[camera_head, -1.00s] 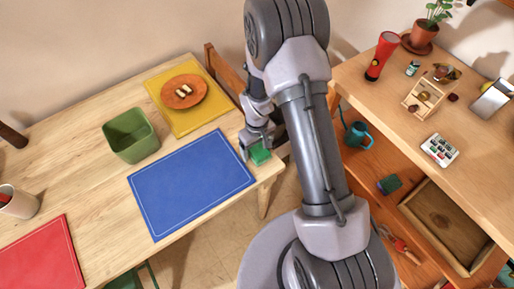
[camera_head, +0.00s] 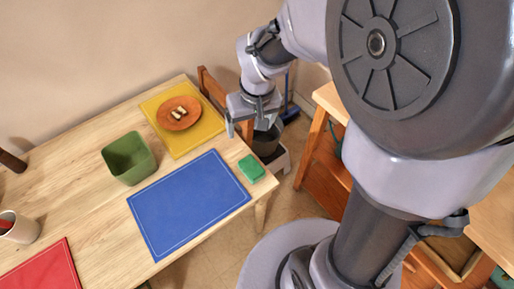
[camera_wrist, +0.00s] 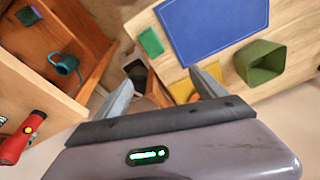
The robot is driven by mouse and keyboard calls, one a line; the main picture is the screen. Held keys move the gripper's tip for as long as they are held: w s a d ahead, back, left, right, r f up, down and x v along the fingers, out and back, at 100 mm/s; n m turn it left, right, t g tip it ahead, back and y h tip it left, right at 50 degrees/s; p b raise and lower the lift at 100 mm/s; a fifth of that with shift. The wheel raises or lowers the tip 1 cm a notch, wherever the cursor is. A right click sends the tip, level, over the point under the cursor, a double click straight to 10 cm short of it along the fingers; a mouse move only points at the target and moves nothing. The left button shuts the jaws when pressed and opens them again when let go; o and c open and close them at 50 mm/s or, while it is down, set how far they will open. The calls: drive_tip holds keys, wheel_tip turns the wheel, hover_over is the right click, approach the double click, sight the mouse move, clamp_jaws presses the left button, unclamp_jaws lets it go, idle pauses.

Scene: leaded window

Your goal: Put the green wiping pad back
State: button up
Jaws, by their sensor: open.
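The green wiping pad (camera_head: 251,169) lies flat on the wooden table, just right of the blue mat (camera_head: 188,205) and near the table's right end. The pad also shows in the wrist view (camera_wrist: 150,42), close to the mat's corner. My gripper (camera_head: 252,122) is open and empty, raised above and beyond the pad, near the table's back right corner. In the wrist view the two fingers (camera_wrist: 160,88) stand apart with nothing between them, and the pad is ahead of them, clear of both.
A green square bowl (camera_head: 129,158) and a yellow mat (camera_head: 177,146) with an orange plate (camera_head: 179,122) are on the table. A chair stands behind. A dark bin (camera_head: 266,140) is beyond the table.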

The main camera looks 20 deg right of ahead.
drive_tip(key=s+a+r+m+t, duration=0.1)
drive_tip(key=s+r+m, duration=0.1)
drive_tip(key=s+r, duration=0.4)
drive_tip(key=s+a+r+m+t+y, duration=0.1)
drive_tip(key=s+r+m+t, duration=0.1)
drive_tip(key=s+r, duration=0.4)
drive_tip(key=s, duration=0.3)
drive_tip(key=shift+s+a+r+m+t, duration=0.2)
drive_tip(key=shift+a+m+t, duration=0.1)
drive_tip(key=shift+a, duration=0.1)
drive_tip(key=shift+w, duration=0.1)
wheel_tip(320, 180, down, 6)
drive_tip(key=b, duration=0.6)
